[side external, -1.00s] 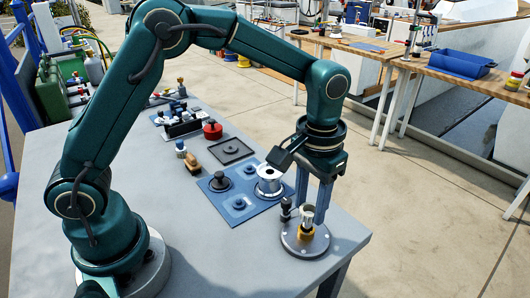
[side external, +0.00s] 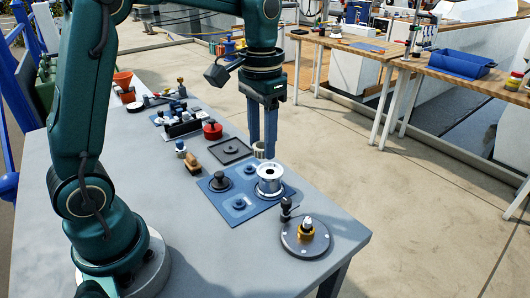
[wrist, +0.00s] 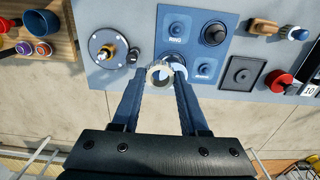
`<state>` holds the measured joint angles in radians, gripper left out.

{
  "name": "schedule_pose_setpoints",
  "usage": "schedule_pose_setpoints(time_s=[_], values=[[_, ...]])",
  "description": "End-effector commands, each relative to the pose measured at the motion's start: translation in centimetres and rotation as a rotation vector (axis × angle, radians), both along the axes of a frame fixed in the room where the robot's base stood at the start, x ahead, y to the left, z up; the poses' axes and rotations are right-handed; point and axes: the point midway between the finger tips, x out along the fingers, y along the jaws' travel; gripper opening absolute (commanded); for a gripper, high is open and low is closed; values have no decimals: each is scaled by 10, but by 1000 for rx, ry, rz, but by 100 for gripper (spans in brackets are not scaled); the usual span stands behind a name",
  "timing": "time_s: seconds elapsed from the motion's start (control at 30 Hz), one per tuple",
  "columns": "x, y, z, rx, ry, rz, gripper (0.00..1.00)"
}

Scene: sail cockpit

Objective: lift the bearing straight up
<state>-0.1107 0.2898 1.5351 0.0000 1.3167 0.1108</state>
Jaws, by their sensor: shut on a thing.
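The bearing (side external: 259,150), a small pale metal ring, is held between the fingertips of my gripper (side external: 263,146), clear of the table in the air. In the wrist view the bearing (wrist: 158,74) sits between the two blue fingers, its hole facing the camera. The round grey fixture (side external: 305,238) with a brass collar (side external: 306,232) and a silver-tipped post stands at the front right of the table, with no ring on it. It also shows in the wrist view (wrist: 101,35). My gripper is up and away from the fixture.
A blue mat (side external: 220,208) holds a silver spool (side external: 270,179) and a black knob (side external: 219,181). A small black post (side external: 286,208) rises at the fixture's edge.

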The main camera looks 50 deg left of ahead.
Motion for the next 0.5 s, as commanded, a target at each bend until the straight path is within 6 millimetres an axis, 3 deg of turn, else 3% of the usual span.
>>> schedule_pose_setpoints(time_s=[0.5], values=[[0,0,16,0,-1,0,0]])
